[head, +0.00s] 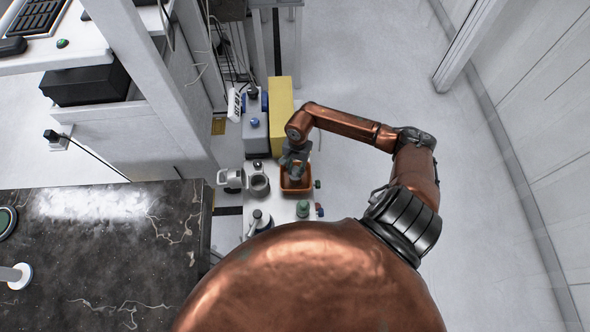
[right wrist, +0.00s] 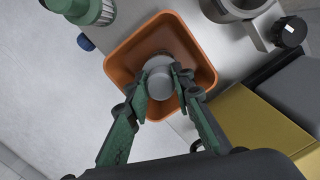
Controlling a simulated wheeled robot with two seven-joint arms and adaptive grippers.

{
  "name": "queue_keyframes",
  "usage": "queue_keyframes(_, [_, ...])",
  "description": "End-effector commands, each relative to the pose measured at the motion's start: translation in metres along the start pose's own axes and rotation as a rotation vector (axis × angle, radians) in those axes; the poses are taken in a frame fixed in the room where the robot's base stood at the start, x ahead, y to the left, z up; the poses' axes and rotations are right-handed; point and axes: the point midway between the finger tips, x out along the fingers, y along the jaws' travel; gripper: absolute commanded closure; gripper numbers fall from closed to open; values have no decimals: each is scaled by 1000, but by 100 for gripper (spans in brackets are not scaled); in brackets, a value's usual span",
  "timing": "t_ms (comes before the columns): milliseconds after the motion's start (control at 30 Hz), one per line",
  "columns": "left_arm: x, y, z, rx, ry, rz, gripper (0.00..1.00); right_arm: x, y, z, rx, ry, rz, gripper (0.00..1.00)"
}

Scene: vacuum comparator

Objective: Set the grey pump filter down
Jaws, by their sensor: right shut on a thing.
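The grey pump filter (right wrist: 160,80) is a small grey cylinder between the fingertips of my right gripper (right wrist: 160,92) in the right wrist view. The gripper is shut on it. The filter is over or inside a square orange tray (right wrist: 204,72); I cannot tell whether it touches the tray's floor. In the head view my right gripper (head: 294,164) reaches down over the orange tray (head: 296,188), and the filter is hard to make out there. My left gripper is not in view.
A green-capped part (right wrist: 96,10) stands beside the tray. A yellow box (head: 281,110) and a grey pump unit (head: 255,130) stand behind it. Grey metal fittings (head: 259,184) are left of the tray. A dark marble table (head: 110,250) is at left; open floor lies right.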

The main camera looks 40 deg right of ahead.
Motion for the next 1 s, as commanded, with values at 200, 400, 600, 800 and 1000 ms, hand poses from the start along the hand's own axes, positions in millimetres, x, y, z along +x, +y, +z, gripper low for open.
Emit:
queue_keyframes(200, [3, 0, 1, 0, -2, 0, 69, 3, 0, 0, 0, 0, 0, 72])
queue_keyframes(400, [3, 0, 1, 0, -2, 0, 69, 3, 0, 0, 0, 0, 0, 61])
queue_keyframes(600, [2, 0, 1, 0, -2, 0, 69, 3, 0, 0, 0, 0, 0, 61])
queue_keyframes(800, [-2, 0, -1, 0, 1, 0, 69, -11, 0, -1, -1, 3, -1, 61])
queue_keyframes(1000, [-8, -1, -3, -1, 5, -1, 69, -51, 0, -2, -1, 5, -2, 61])
